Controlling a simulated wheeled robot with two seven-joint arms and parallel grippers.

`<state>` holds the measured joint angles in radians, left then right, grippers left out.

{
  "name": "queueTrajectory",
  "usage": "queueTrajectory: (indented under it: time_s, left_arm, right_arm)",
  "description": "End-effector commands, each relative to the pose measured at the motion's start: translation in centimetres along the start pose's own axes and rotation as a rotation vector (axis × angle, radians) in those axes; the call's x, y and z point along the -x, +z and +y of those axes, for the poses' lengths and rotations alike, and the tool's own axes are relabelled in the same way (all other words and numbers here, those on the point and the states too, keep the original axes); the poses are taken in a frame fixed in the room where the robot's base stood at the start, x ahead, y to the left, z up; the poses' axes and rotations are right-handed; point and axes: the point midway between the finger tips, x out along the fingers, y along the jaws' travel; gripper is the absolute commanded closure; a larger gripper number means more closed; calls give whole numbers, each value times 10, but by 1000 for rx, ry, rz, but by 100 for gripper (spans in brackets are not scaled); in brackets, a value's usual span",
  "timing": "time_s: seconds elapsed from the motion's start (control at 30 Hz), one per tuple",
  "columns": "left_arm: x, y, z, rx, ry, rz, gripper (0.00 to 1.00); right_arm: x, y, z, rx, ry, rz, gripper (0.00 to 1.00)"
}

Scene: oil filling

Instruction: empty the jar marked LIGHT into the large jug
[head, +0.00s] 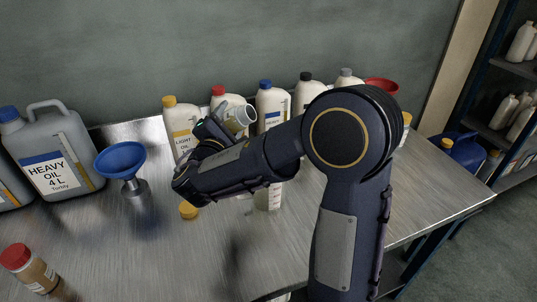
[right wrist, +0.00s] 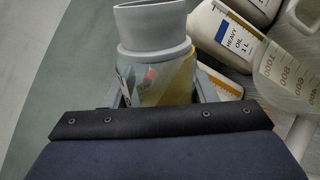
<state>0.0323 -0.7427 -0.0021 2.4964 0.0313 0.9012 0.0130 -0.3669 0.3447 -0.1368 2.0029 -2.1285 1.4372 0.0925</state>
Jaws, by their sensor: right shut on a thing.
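My right gripper (head: 212,130) is shut on a pale, uncapped jar (head: 240,116), held tilted above the table. In the right wrist view the jar (right wrist: 160,75) shows its wide grey neck and a label with yellow on it; I cannot read the wording. A clear jug with red measuring marks (head: 268,196) stands on the table, partly hidden behind my right forearm; a graduated jug (right wrist: 290,70) also shows at the right of the wrist view. A yellow-capped bottle labelled LIGHT (head: 180,128) stands at the back. My left gripper is out of view.
Several bottles line the wall, including a blue-capped one (head: 272,105). A grey HEAVY OIL 4 L can (head: 50,150) and a blue funnel on a stand (head: 123,165) are left. A yellow cap (head: 188,211) and a red-capped jar (head: 28,268) rest on the table. The front middle is clear.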

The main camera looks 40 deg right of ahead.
Motion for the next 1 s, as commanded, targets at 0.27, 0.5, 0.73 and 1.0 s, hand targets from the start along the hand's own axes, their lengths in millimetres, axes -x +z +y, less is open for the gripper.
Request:
queueTrajectory:
  time_s: [0.27,0.5,0.73,1.0]
  left_arm:
    - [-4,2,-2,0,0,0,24]
    - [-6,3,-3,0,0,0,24]
    - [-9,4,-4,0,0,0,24]
    - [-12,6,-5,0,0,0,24]
  right_arm:
    - [0,-1,-1,-39,1,-4,76]
    - [0,-2,-1,-71,1,-7,76]
    - [0,-3,-2,-102,1,-9,76]
    - [0,-4,-2,-139,1,-12,76]
